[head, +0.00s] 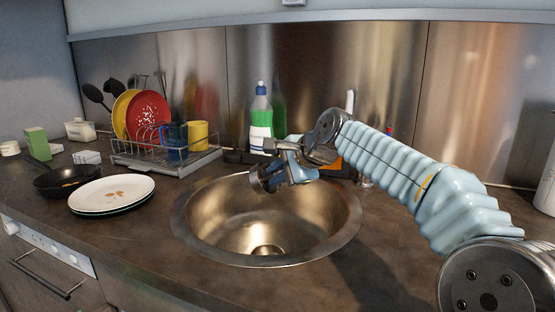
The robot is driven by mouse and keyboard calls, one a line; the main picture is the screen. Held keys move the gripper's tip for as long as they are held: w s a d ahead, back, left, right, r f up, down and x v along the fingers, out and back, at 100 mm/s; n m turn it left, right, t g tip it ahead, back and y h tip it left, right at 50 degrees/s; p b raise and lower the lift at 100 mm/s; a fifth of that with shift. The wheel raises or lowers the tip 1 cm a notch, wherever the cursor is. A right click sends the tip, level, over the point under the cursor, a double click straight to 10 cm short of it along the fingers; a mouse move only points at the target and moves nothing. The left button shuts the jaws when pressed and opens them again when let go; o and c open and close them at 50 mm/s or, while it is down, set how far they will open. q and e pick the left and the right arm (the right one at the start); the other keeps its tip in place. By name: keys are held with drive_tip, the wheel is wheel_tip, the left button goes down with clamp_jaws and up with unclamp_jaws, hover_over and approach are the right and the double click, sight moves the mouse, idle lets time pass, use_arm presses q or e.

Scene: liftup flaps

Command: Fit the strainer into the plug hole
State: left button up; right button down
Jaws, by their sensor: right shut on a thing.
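The round metal sink (215,215) is set into the dark countertop. Its plug hole (267,250) shows as a small round fitting at the bottom of the bowl. My right gripper (276,176) hangs over the back part of the sink, its arm coming in from the right. It is shut on a small dark metal piece, which looks like the strainer (258,182), held up behind and above the plug hole, clear of it. The fingers partly hide the strainer, so its exact tilt is hard to tell. My left gripper is out of view.
A dish rack (165,157) with plates and mugs stands behind the sink to the left. A green soap bottle (261,125) stands behind the sink. White plates (112,192) and a black pan (66,181) lie at the left. The sink bowl looks empty.

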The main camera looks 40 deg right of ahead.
sight(277, 173)
drive_tip(key=shift+f+b, duration=1.15)
drive_tip(key=shift+f, duration=0.25)
drive_tip(key=c, duration=1)
unclamp_jaws()
wheel_tip(277, 173, up, 4)
drive_tip(key=p, duration=0.3)
drive_tip(key=shift+f, duration=0.25)
wheel_tip(277, 173, up, 3)
drive_tip(key=shift+f, duration=0.1)
drive_tip(key=shift+r, duration=0.35)
